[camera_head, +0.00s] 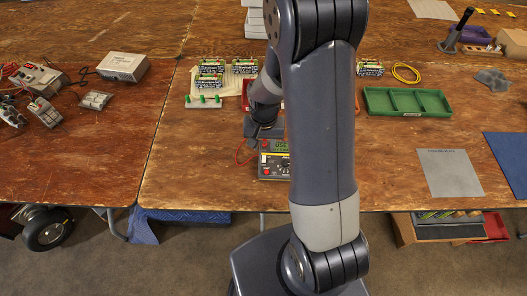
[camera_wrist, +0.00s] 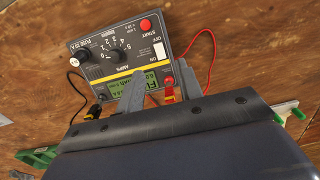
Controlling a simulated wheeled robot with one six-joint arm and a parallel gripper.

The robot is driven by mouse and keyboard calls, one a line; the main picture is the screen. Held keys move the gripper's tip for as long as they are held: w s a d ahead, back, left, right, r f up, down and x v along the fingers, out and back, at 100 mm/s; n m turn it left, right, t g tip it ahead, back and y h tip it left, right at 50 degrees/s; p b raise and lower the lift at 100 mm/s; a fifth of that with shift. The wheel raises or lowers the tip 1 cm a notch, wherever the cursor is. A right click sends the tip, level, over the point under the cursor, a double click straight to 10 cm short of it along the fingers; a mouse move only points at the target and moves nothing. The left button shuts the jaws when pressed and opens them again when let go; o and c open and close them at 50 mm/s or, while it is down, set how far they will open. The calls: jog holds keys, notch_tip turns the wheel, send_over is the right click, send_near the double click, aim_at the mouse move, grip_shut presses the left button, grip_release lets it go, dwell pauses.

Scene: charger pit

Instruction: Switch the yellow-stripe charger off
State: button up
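The yellow-stripe charger (camera_wrist: 112,50) shows upside down in the wrist view. It has a grey panel, a black dial, a red START button (camera_wrist: 146,25), a yellow stripe and a lit green display (camera_wrist: 125,88). ON lettering and a small switch (camera_wrist: 159,51) are at its right edge; the switch's position is too small to tell. In the head view the charger (camera_head: 271,171) is partly behind my arm. My gripper (camera_wrist: 160,83) is open, its fingers apart over the display end. A red-yellow connector shows between the fingers. I cannot tell whether the fingers touch the charger.
Red and black leads run from the charger. Battery packs (camera_head: 210,68) stand behind it at the left. A green tray (camera_head: 407,102) and a grey mat (camera_head: 449,173) lie to the right. Other devices (camera_head: 122,66) occupy the left table. Bare wood lies left of the charger.

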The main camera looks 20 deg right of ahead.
aim_at(264, 159)
jog(key=shift+f, duration=3.15)
jog(key=shift+c, duration=0.4)
grip_shut()
